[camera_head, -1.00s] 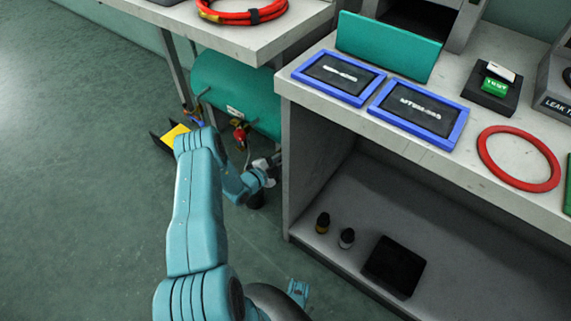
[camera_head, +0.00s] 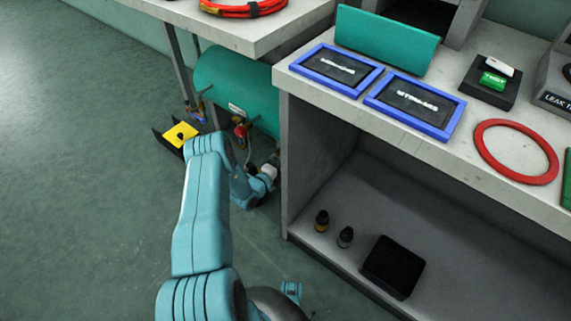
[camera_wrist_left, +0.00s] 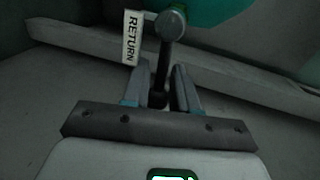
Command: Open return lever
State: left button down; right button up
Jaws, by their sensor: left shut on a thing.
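The return lever (camera_wrist_left: 162,66) is a dark rod hanging from a round grey valve end, seen in the left wrist view. A white tag reading RETURN (camera_wrist_left: 132,38) is beside it. My left gripper (camera_wrist_left: 163,88) is shut on the lever, with one finger on each side of the rod. In the head view my left arm reaches down below the benches beside the green tank (camera_head: 236,88). There the lever and fingertips are hard to make out beside the cabinet wall.
The cabinet (camera_head: 296,150) stands close on the right of my left arm. A white bench (camera_head: 235,32) overhangs the tank. A red-handled valve (camera_head: 240,131) and a yellow-and-black object (camera_head: 180,135) are nearby. The floor to the left is clear.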

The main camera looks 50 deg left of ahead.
pick_arm(q)
jog(key=shift+w+d+f+m, duration=0.1)
jog(key=shift+d+f+m, duration=0.25)
jog(key=shift+d, duration=0.2)
jog(key=c, duration=1.1)
grip_release()
jog(key=shift+o, duration=0.9)
jog(key=shift+a, duration=0.15)
jog(key=shift+r, duration=0.1)
jog(key=shift+a, duration=0.1)
jog(key=p+v, duration=0.5)
jog(key=v, duration=1.1)
jog(key=shift+s, duration=0.2)
